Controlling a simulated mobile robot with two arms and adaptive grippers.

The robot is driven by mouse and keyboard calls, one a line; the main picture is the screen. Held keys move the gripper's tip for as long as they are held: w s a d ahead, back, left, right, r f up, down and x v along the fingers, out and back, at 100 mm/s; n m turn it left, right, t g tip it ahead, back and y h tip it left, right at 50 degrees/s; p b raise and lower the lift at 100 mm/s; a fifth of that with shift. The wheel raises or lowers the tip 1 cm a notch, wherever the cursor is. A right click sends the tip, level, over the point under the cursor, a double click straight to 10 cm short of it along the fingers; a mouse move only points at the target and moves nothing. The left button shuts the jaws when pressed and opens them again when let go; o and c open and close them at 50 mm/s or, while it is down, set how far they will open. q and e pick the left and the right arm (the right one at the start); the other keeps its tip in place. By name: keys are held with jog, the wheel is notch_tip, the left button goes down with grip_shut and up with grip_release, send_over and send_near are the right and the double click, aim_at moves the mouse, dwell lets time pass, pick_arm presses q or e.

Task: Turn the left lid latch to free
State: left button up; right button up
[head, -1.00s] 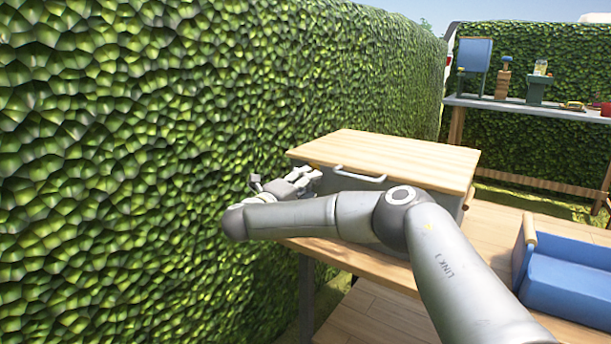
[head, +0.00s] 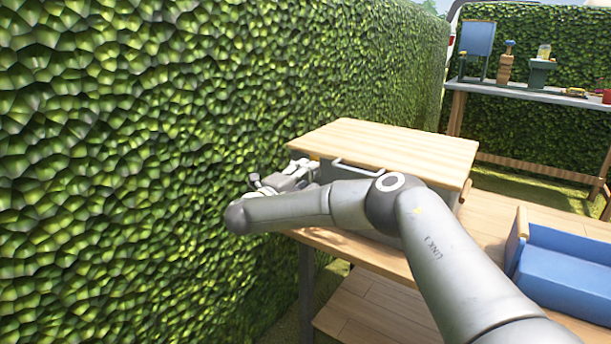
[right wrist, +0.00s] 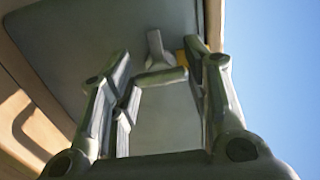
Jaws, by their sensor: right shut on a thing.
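A grey box with a pale wooden lid (head: 390,142) stands on a wooden table. A grey bar handle (head: 358,168) runs along the lid's front edge. My right gripper (head: 312,166) is at the box's front left corner, partly hidden by my own arm. In the right wrist view its two fingers (right wrist: 160,75) stand on either side of a small grey latch lever (right wrist: 155,45), with a bit of yellow (right wrist: 183,58) beside it. The gripper is shut on this left latch; the exact contact is hard to see. My left gripper is out of view.
A tall green hedge (head: 180,120) stands close on the left. A blue seat-like thing (head: 565,270) is at the lower right. A table (head: 540,95) with several small objects stands at the back right. Bare wooden planks show below the box's table.

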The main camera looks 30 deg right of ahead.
jog(key=shift+f, duration=0.1)
dwell(0.3)
jog(key=o, duration=1)
jog(key=shift+o, duration=0.2)
jog(key=v, duration=1.2)
jog(key=shift+s, duration=0.1)
